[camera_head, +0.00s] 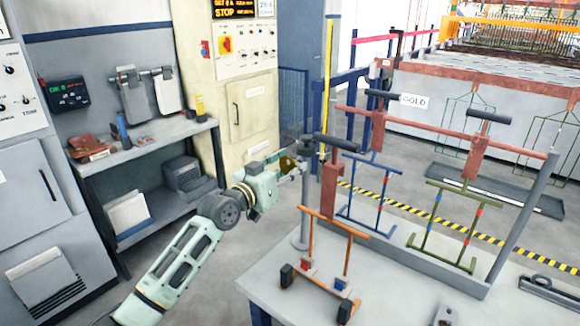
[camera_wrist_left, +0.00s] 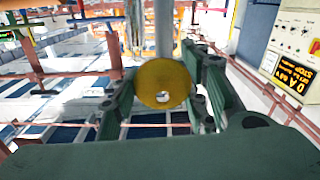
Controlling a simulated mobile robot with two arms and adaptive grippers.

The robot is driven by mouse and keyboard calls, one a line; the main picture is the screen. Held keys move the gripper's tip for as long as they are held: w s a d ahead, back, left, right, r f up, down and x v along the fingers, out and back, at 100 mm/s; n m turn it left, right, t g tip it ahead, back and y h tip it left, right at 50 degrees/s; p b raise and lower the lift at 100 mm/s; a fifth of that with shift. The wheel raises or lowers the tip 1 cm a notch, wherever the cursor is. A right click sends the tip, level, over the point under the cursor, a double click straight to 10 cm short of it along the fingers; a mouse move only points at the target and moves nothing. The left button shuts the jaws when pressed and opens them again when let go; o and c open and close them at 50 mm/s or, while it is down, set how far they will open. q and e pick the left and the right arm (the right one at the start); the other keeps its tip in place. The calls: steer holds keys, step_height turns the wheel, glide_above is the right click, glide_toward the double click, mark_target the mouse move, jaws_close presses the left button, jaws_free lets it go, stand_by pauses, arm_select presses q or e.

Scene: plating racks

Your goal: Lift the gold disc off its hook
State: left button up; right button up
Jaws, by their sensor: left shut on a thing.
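The gold disc (camera_wrist_left: 160,76) is in the middle of the left wrist view, between the fingers of my left gripper (camera_wrist_left: 163,88). It is round and flat, with a small hole near its lower edge. In the head view the disc (camera_head: 287,163) is small and partly covered by my left gripper (camera_head: 291,169), which is shut on it beside the grey post at the stand's left end. No hook can be made out at the disc, so I cannot tell whether they touch. My right gripper is not in view.
The stand's copper bar (camera_head: 440,133) carries a blue frame (camera_head: 362,228) and a green frame (camera_head: 430,240). A shelf bench (camera_head: 140,150) and control cabinets stand left.

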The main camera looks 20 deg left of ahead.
arm_select(q)
steer(key=r+p+v, duration=0.1)
steer(key=p+v, duration=0.2)
steer(key=v, duration=0.4)
